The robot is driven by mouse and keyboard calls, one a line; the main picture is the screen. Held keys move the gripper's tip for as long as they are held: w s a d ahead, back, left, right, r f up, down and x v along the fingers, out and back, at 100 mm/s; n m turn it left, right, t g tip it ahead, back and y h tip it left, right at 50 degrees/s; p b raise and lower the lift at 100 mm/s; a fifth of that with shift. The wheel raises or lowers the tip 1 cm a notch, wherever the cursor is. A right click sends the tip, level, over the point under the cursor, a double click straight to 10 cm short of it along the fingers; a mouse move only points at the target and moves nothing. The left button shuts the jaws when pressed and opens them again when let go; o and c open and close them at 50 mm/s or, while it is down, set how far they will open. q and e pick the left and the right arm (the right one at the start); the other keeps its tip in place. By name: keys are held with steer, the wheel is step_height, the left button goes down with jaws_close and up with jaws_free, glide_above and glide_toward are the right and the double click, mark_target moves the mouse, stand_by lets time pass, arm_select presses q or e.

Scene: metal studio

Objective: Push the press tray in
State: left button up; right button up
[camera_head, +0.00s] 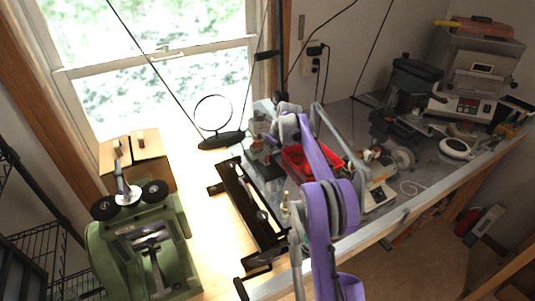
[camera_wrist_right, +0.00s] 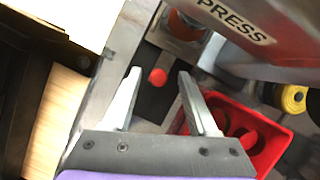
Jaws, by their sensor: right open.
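The press (camera_wrist_right: 245,35), a grey body with a "PRESS" label, fills the top right of the right wrist view. Below it is a dark flat part (camera_wrist_right: 152,98) with a round red knob (camera_wrist_right: 157,77); it looks like the press tray, but how far out it sits I cannot tell. My right gripper (camera_wrist_right: 159,73) is open and empty, with one finger on each side of the knob in that view. Contact is not clear. In the head view my purple right arm reaches over the bench, and it partly hides the press (camera_head: 262,117).
A red bin (camera_wrist_right: 262,140) lies close beside my right finger; it also shows in the head view (camera_head: 296,158). A black rail frame (camera_head: 245,205) and a green machine (camera_head: 145,255) stand to the left. A round mirror (camera_head: 213,112) stands by the window. More equipment crowds the right.

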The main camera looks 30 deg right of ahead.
steer(key=v, duration=1)
steer(key=shift+r, duration=0.3)
steer(key=shift+d+f, duration=0.1)
